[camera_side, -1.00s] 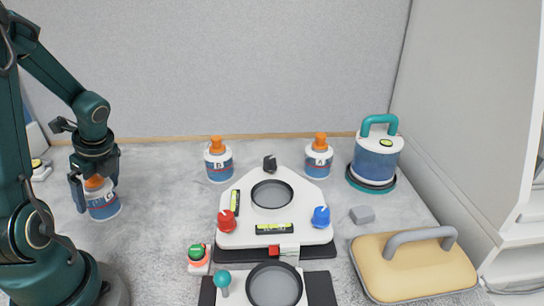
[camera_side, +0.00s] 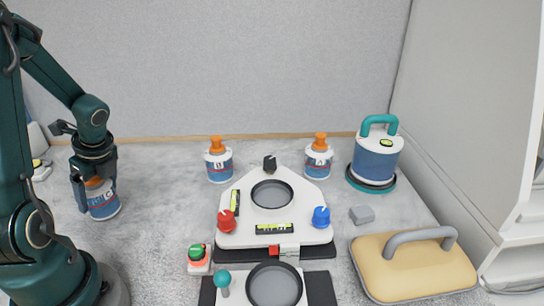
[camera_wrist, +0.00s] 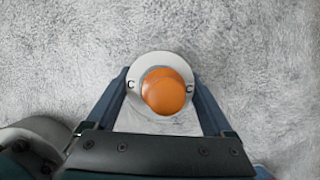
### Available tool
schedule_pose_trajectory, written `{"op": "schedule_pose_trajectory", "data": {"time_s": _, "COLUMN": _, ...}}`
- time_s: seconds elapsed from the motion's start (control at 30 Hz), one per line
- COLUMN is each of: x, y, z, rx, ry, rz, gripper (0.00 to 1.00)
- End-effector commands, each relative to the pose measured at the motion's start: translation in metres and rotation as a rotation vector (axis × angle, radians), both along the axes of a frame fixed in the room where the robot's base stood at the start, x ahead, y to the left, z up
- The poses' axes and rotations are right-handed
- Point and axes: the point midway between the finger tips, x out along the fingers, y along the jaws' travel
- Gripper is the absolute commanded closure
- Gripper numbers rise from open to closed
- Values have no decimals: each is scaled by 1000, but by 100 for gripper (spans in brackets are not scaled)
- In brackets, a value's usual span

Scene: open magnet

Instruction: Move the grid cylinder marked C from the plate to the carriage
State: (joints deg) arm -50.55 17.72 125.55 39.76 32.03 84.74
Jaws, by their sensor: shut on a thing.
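The grid cylinder marked C (camera_side: 104,206) is blue and white with an orange knob and stands upright at the left, beside my arm's base. My gripper (camera_side: 94,192) is shut on it from above. In the wrist view the fingers of my gripper (camera_wrist: 162,98) sit on either side of the white top of cylinder C (camera_wrist: 162,115), which bears two C marks. The white plate (camera_side: 250,238) with a dark round recess is at the middle. A second round dark dish (camera_side: 274,285) lies in front of it on a dark base; I cannot tell which part is the carriage.
Similar cylinders B (camera_side: 219,163) and A (camera_side: 318,160) stand behind the plate. A blue canister (camera_side: 376,160) with a teal handle, a small grey block (camera_side: 362,215) and a yellow lid (camera_side: 414,268) are at the right. Floor between cylinder C and the plate is mostly clear.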

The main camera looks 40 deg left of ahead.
Motion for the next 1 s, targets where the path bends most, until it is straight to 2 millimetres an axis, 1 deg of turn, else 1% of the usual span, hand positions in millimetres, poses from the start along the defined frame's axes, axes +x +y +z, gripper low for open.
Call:
{"op": "schedule_pose_trajectory", "data": {"time_s": 0.17, "x": 1, "y": 1, "z": 23, "rx": 8, "ry": -8, "rz": 1, "gripper": 100}}
{"op": "schedule_pose_trajectory", "data": {"time_s": 0.4, "x": 1, "y": 1, "z": 69, "rx": 8, "ry": -8, "rz": 1, "gripper": 100}}
{"op": "schedule_pose_trajectory", "data": {"time_s": 0.53, "x": 1, "y": 1, "z": 86, "rx": 4, "ry": -6, "rz": -2, "gripper": 100}}
{"op": "schedule_pose_trajectory", "data": {"time_s": 0.67, "x": 0, "y": 0, "z": 95, "rx": 3, "ry": -4, "rz": -33, "gripper": 100}}
{"op": "schedule_pose_trajectory", "data": {"time_s": 0.87, "x": 6, "y": -3, "z": 97, "rx": 1, "ry": -1, "rz": -165, "gripper": 100}}
{"op": "schedule_pose_trajectory", "data": {"time_s": 1.0, "x": 23, "y": -13, "z": 99, "rx": 1, "ry": -3, "rz": -326, "gripper": 100}}
